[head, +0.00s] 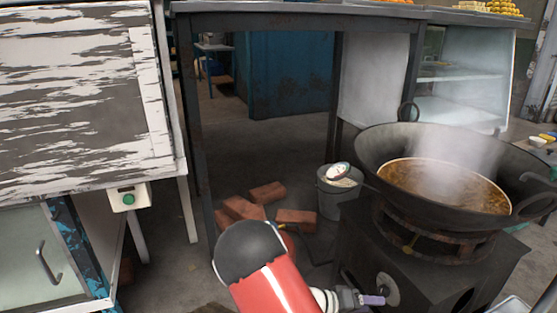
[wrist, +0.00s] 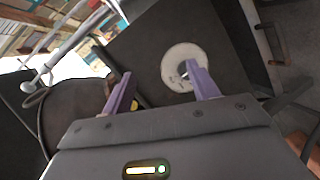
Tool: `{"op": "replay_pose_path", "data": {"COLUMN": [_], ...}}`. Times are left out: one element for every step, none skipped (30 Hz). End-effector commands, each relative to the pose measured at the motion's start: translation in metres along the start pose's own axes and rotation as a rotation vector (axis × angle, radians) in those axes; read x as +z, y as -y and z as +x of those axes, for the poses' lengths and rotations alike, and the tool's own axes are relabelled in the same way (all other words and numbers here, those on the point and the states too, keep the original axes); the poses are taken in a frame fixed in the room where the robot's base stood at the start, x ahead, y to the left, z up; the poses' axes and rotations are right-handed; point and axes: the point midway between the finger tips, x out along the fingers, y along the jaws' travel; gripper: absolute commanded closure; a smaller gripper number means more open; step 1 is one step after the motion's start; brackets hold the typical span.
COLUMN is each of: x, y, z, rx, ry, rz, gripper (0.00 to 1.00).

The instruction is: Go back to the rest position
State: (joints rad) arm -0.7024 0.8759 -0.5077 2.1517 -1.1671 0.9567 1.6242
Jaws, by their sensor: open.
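My gripper (head: 374,299) is low in front of the black stove (head: 436,248) in the head view, at the end of my red and black arm. In the wrist view my gripper (wrist: 161,88) has its two purple fingers spread apart with nothing held between them. A round pale dial (wrist: 185,67) with a small knob is on the dark stove face, just beyond the right finger. The dial (head: 388,289) also shows beside the fingertips in the head view. I cannot tell whether a finger touches it.
A large wok (head: 365,160) of steaming brown liquid (head: 440,185) stands on the stove's burner. A metal bucket (head: 333,200) and several bricks (head: 266,193) are on the floor behind my arm. A dark table frame (head: 195,130) and a white-painted cabinet with a green button (head: 128,198) stand left.

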Motion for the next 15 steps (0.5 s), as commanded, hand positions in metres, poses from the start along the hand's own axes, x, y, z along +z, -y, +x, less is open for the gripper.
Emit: {"op": "replay_pose_path", "data": {"x": [0.002, 0.004, 0.008, 0.010, 0.012, 0.015, 0.018, 0.019, 0.021, 0.023, 0.024, 0.026, 0.028, 0.029, 0.031], "y": [-0.021, -0.029, -0.040, -0.048, -0.057, -0.068, -0.076, -0.085, -0.096, -0.105, -0.114, -0.125, -0.134, -0.143, -0.156], "z": [-0.006, -0.009, -0.014, -0.018, -0.022, -0.028, -0.032, -0.037, -0.043, -0.049, -0.054, -0.061, -0.067, -0.073, -0.081], "rx": [-0.052, -0.082, -0.125, -0.159, -0.195, -0.245, -0.282, -0.322, -0.375, -0.416, -0.458, -0.514, -0.556, -0.598, -0.654], "ry": [0.072, 0.110, 0.159, 0.193, 0.224, 0.262, 0.289, 0.311, 0.337, 0.354, 0.368, 0.382, 0.390, 0.394, 0.396], "rz": [0.016, 0.015, 0.016, 0.015, 0.017, 0.016, 0.017, 0.017, 0.018, 0.020, 0.021, 0.023, 0.025, 0.029, 0.032], "gripper": [0.41, 0.41, 0.41, 0.41, 0.41, 0.41, 0.41, 0.41, 0.41, 0.41, 0.41, 0.41, 0.41, 0.41, 0.41]}}
